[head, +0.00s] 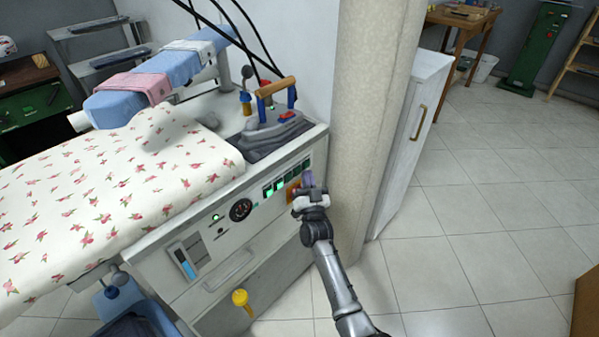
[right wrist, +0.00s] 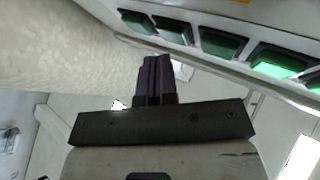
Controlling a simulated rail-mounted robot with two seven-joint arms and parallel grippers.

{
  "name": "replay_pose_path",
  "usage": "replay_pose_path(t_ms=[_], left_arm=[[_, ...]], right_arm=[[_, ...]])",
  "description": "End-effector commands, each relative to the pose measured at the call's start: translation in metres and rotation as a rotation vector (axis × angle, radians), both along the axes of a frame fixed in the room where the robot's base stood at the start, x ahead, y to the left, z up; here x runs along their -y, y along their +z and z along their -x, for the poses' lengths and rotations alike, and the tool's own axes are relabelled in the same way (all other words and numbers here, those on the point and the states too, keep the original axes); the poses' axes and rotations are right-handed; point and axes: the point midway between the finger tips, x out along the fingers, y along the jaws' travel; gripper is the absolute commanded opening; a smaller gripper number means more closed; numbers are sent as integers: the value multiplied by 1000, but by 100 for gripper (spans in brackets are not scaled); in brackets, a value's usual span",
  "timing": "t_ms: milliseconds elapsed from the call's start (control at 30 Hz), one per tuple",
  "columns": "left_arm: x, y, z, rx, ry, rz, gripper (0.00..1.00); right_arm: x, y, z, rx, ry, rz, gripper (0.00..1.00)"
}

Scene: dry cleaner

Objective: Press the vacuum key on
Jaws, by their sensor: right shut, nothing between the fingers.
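A row of several green rocker keys (head: 280,184) sits on the white front panel (head: 262,215) of the ironing station. The keys at the left end glow brighter than those at the right. The right wrist view shows a bright lit key (right wrist: 278,63) and darker keys (right wrist: 219,43) beside it. I cannot read which one is the vacuum key. My right gripper (head: 307,180) is shut and empty, with its purple fingertips just below the right end of the row. In the right wrist view the fingertips (right wrist: 157,66) look apart from the keys. My left gripper is out of view.
An iron (head: 272,130) with a wooden handle rests on top. A flowered cloth (head: 120,185) covers the board at left. A beige column (head: 375,110) and a white cabinet (head: 415,125) stand close right of my gripper. The tiled floor (head: 480,220) is open at right.

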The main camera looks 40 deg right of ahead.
Motion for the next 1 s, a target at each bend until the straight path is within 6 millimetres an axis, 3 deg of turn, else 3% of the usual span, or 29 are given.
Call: replay_pose_path(t_ms=[1000], left_arm=[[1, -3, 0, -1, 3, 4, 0]], right_arm=[[-1, 0, -9, 0, 0, 0, 0]])
